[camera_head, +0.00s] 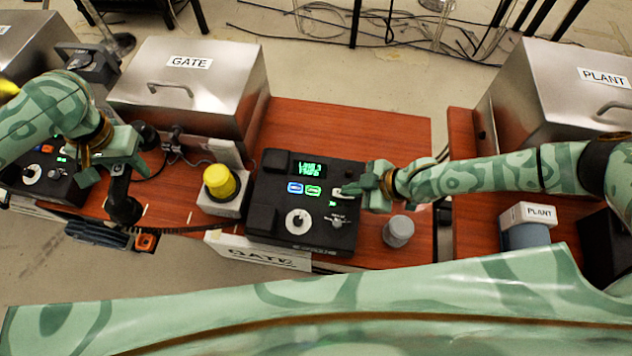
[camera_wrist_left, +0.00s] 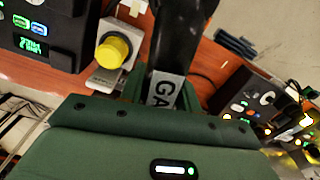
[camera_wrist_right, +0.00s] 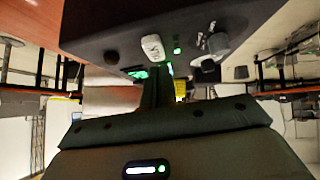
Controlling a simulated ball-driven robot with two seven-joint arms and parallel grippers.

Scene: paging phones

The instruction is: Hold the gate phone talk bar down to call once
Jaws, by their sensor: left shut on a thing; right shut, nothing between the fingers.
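The black gate phone unit (camera_head: 268,222) sits on the red-brown table, with a lit green display, blue and green buttons and a white dial. A white bar with small lettering (camera_head: 341,194) is at its right side; it also shows in the right wrist view (camera_wrist_right: 153,48). My right gripper (camera_head: 362,189) is shut and empty beside this bar; I cannot tell if it touches or presses it. My left gripper (camera_head: 121,170) is shut on the black handset (camera_head: 123,208), held raised at the left. Its GATE label (camera_wrist_left: 164,92) shows partly in the left wrist view.
A yellow button on a grey box (camera_head: 219,182) stands left of the phone unit. A grey round cap (camera_head: 398,232) stands to its right. The steel GATE box (camera_head: 190,85) is behind, the PLANT box (camera_head: 565,95) at right. Another black unit (camera_head: 45,175) is at left.

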